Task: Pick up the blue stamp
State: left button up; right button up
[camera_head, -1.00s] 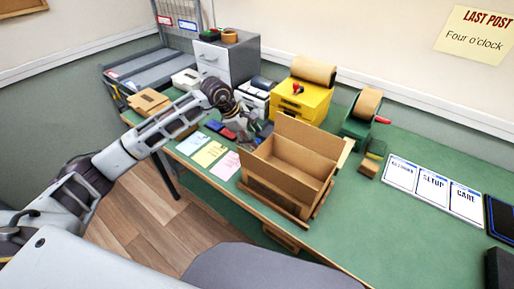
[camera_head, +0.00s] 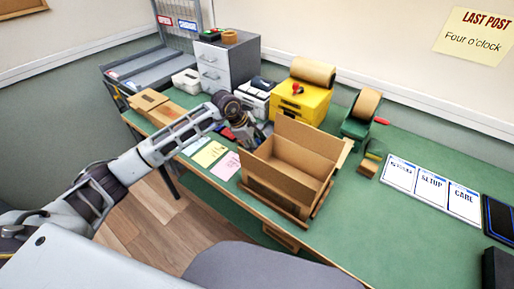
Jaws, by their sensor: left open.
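My left gripper (camera_head: 246,133) reaches over the bench from the left and is open, between the yellow box and the cardboard box. A small dark blue item (camera_head: 214,126) lies beside a red item (camera_head: 228,134) just left of the gripper, partly hidden by my arm. They are too small to tell for sure whether the blue one is the stamp. What lies directly under the fingers is hidden. My right gripper is not in view.
An open cardboard box (camera_head: 290,172) stands close right of the gripper. A yellow box (camera_head: 300,102), a grey drawer unit (camera_head: 226,62) and a green tape dispenser (camera_head: 357,124) stand behind. Paper slips (camera_head: 210,153) lie in front.

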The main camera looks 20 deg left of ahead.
aim_at(257, 140)
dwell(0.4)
pick_arm(q)
grip_shut()
jog(key=shift+r, duration=0.1)
dwell(0.3)
jog(key=shift+r+b, duration=0.45)
jog(key=shift+r, duration=4.45)
